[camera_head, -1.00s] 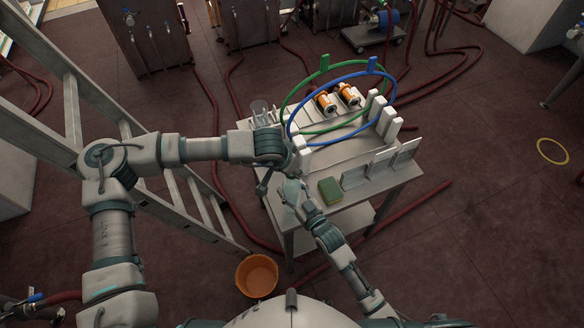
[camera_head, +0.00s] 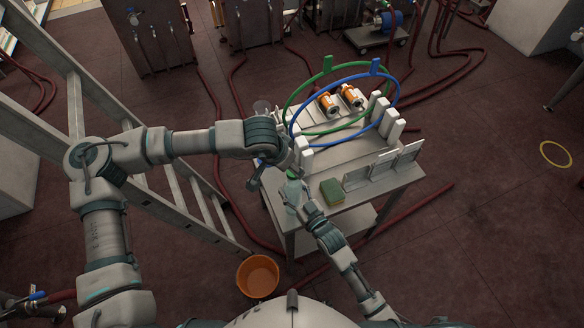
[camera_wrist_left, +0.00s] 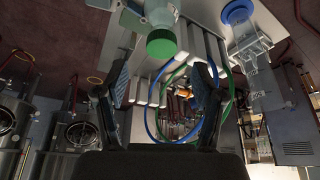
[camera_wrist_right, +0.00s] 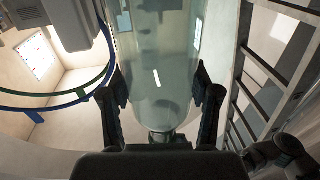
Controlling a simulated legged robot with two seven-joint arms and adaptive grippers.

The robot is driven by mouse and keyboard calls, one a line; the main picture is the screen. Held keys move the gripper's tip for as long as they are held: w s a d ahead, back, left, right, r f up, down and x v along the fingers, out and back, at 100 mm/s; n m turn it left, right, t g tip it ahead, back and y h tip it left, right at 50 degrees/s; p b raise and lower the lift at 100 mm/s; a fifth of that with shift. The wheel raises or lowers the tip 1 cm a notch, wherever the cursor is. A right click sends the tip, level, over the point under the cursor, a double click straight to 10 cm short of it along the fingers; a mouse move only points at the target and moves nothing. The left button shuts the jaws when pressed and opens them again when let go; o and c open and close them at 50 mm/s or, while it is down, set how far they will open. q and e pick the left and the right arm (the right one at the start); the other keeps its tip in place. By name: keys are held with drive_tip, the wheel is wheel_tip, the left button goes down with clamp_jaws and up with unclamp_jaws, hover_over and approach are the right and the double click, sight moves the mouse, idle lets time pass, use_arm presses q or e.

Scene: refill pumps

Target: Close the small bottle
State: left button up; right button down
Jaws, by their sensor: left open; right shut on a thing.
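The small bottle (camera_head: 292,192) is pale, translucent green and sits in my right gripper (camera_head: 306,207) at the near left edge of the table. In the right wrist view, the bottle (camera_wrist_right: 157,60) stands between the two fingers of my right gripper (camera_wrist_right: 160,92), which is shut on it. In the left wrist view, a green cap (camera_wrist_left: 162,44) shows at the end of the pale bottle (camera_wrist_left: 160,12); how tightly it sits cannot be told. My left gripper (camera_wrist_left: 162,80) is open and empty, with the cap just beyond its fingertips. In the head view its fingers are mostly hidden by my forearm.
A metal table (camera_head: 350,200) holds a green sponge (camera_head: 332,192), white upright plates (camera_head: 384,166), orange-and-black parts (camera_head: 328,105) and green and blue hoops (camera_head: 396,98). A clear vessel (camera_head: 261,107) stands behind my left forearm. An orange bucket (camera_head: 258,276) and a ladder (camera_head: 75,110) stand nearby.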

drive_tip(key=shift+c, duration=0.9)
unclamp_jaws()
use_arm(q)
drive_tip(key=v, duration=0.6)
drive_tip(key=shift+r, duration=0.35)
drive_tip(key=shift+s+a, duration=0.1)
drive_tip(key=shift+s, duration=0.1)
use_arm(e)
drive_tip(key=v, duration=1.2)
drive_tip(key=shift+f, duration=0.15)
